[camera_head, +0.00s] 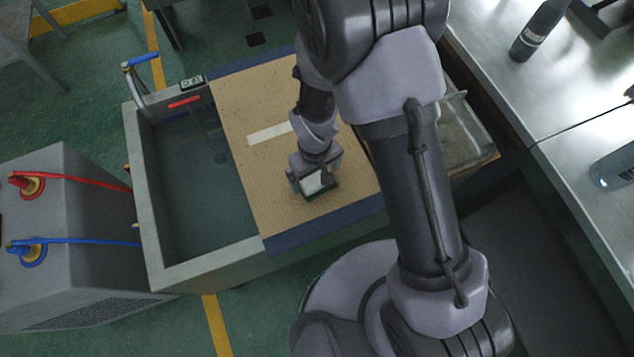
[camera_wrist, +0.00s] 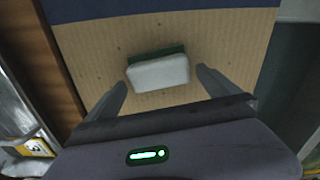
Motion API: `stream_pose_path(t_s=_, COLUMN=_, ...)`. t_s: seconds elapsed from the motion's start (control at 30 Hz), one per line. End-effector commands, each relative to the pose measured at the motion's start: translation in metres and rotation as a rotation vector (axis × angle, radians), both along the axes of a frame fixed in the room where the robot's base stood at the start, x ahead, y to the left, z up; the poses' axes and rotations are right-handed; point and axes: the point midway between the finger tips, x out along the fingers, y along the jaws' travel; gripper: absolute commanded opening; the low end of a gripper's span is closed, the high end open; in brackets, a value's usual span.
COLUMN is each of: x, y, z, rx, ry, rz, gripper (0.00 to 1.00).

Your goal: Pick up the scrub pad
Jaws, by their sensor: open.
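The scrub pad (camera_wrist: 158,74) is a small block with a pale grey-white face and a dark green layer along its far side. It lies on the tan board (camera_wrist: 215,40). My gripper (camera_wrist: 160,80) is open, with one finger on each side of the pad and visible gaps between. The pad also shows in the head view (camera_head: 314,184), partly hidden by my gripper (camera_head: 316,183), which points down at it. In the wrist view the pad is slightly tilted relative to the fingers.
A water-filled basin (camera_head: 146,215) is left of the board. A glass tray (camera_head: 468,130) sits to the right, partly behind my arm. A white strip (camera_head: 268,133) lies on the board. A steel table (camera_head: 530,95) with bottles stands at the right.

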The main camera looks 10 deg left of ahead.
Motion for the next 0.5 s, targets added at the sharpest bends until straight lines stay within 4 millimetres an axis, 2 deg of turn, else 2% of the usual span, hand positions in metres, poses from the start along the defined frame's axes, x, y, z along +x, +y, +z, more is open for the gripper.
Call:
stream_pose_path(t_s=0.03, x=-0.0009, y=-0.0005, z=-0.0165, rx=-0.002, ry=0.004, rz=-0.001, gripper=1.0)
stream_pose_path(t_s=0.1, x=-0.0001, y=-0.0001, z=-0.024, rx=-0.001, ry=0.001, rz=-0.001, gripper=1.0)
stream_pose_path(t_s=0.27, x=0.0003, y=0.0001, z=-0.0218, rx=0.0, ry=0.0, rz=-0.002, gripper=1.0)
stream_pose_path(t_s=0.37, x=0.0002, y=0.0001, z=-0.0215, rx=0.0, ry=0.0, rz=-0.001, gripper=0.84)
stream_pose_path(t_s=0.5, x=0.0002, y=0.0001, z=-0.0214, rx=0.0, ry=0.0, rz=-0.001, gripper=0.57)
